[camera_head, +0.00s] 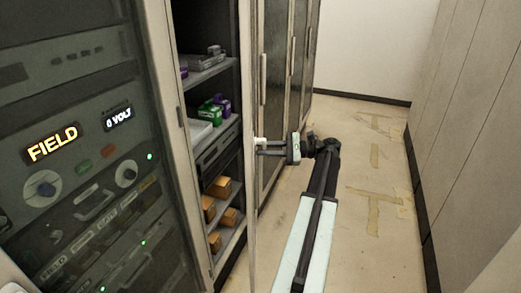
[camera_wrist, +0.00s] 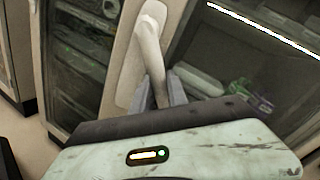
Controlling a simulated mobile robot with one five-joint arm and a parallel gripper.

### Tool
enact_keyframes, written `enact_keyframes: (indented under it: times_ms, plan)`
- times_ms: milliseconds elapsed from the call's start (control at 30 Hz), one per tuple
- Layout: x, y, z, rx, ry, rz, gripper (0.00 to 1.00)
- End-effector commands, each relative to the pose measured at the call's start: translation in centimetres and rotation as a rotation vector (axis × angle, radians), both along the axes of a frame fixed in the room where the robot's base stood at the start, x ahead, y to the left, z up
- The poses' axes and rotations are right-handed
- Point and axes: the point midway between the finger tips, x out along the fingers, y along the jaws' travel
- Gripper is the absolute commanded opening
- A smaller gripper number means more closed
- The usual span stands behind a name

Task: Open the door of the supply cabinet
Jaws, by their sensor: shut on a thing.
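The supply cabinet (camera_head: 182,140) stands at the centre left in the head view, its shelves in plain sight. Its door (camera_head: 250,215) stands swung open, seen almost edge-on. My gripper (camera_head: 268,148) is on the right side of the door, shut on the pale door handle (camera_head: 259,140). In the wrist view my gripper (camera_wrist: 164,92) has its dark fingers around the lower part of the handle (camera_wrist: 148,45). The handle's backing plate (camera_wrist: 124,72) shows on the door beside it.
Green boxes (camera_head: 210,112) and orange boxes (camera_head: 219,187) sit on the shelves. An electronics rack (camera_head: 75,150) stands at the left. Further cabinets (camera_head: 275,75) stand behind the door. The taped floor (camera_head: 370,215) is free up to the right-hand wall panels (camera_head: 468,130).

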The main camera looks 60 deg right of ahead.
Motion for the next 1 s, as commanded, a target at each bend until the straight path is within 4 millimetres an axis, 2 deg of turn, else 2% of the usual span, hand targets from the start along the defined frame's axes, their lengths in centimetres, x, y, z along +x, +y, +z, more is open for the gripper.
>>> enact_keyframes:
  times_ms: [33,400,700,733,1000]
  plan:
    - [-0.3,-0.6,0.0,0.0,0.0,0.005,0.0]
    - [-2.7,-2.7,0.0,0.0,0.0,0.062,0.0]
    - [-3.0,-2.8,0.0,0.001,-0.001,0.07,0.0]
    - [-3.0,-2.8,0.0,0.001,-0.001,0.07,0.27]
    - [-3.0,-2.7,0.0,0.0,0.0,0.071,1.0]
